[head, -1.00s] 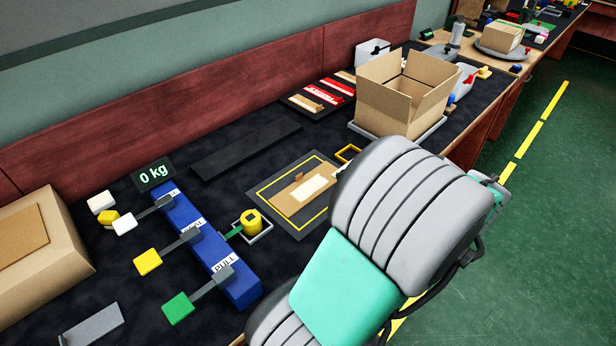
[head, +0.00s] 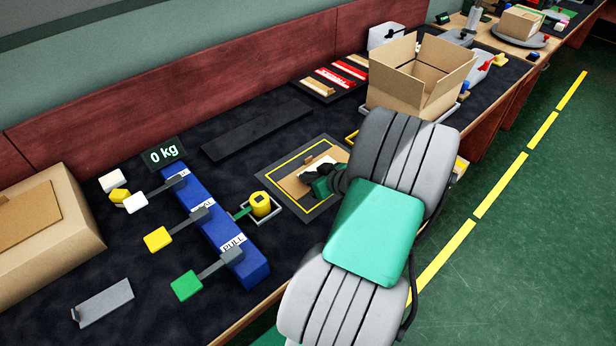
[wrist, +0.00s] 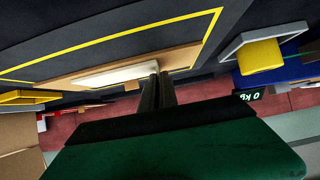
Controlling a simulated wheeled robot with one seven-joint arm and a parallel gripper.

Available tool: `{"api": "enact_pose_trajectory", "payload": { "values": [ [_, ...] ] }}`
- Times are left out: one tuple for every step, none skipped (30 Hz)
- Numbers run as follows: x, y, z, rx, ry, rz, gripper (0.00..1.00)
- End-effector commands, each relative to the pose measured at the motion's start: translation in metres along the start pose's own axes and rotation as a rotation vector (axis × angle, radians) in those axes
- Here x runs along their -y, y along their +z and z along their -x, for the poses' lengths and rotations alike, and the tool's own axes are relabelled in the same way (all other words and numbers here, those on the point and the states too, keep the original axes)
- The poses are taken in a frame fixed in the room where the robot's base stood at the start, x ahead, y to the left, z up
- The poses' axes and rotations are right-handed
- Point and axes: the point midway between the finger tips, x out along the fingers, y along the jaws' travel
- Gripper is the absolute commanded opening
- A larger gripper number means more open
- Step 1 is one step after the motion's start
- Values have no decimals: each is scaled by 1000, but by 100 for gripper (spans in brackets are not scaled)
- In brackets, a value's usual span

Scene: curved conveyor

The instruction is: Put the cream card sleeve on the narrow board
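A cream strip (wrist: 105,76), which looks like the card sleeve, lies on a flat tan card piece (head: 291,186) inside the yellow outline of a dark mat (head: 270,172). In the head view my gripper mostly covers the cream strip. My gripper (wrist: 158,80) is low over the tan piece, its dark fingertips close together by the end of the cream strip. I cannot tell whether they touch or pinch it. A long, narrow black board (head: 256,130) lies flat behind the mat, with nothing on it.
A rack of red and tan strips (head: 335,80) lies behind, left of an open cardboard box (head: 425,85). A blue block with levers (head: 215,225) and a yellow cylinder (head: 260,203) in a tray stand left of the mat. A closed carton (head: 50,220) is at far left.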

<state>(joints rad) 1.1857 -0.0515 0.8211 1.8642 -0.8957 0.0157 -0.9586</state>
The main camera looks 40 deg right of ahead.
Motion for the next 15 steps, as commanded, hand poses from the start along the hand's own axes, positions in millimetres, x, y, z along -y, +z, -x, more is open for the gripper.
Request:
{"api": "enact_pose_trajectory", "payload": {
  "values": [
    [-1,-1,0,-2,2,2,0],
    [-1,-1,0,-2,2,3,0],
    [-1,-1,0,-2,2,3,0],
    [-1,-1,0,-2,2,3,0],
    [-1,-1,0,-2,2,2,0],
    [-1,0,0,-2,2,2,0],
    [-1,1,-1,-2,1,2,0],
    [-1,2,-1,-2,1,2,0],
    [-1,1,-1,-2,1,2,5],
    [-1,1,-1,-2,1,2,7],
    [-1,1,0,-2,1,2,10],
    [-1,1,0,-2,1,2,13],
    [-1,1,0,-2,1,2,16],
    [-1,1,0,-2,1,2,18],
    [-1,1,0,-2,1,2,21]
  ]
}}
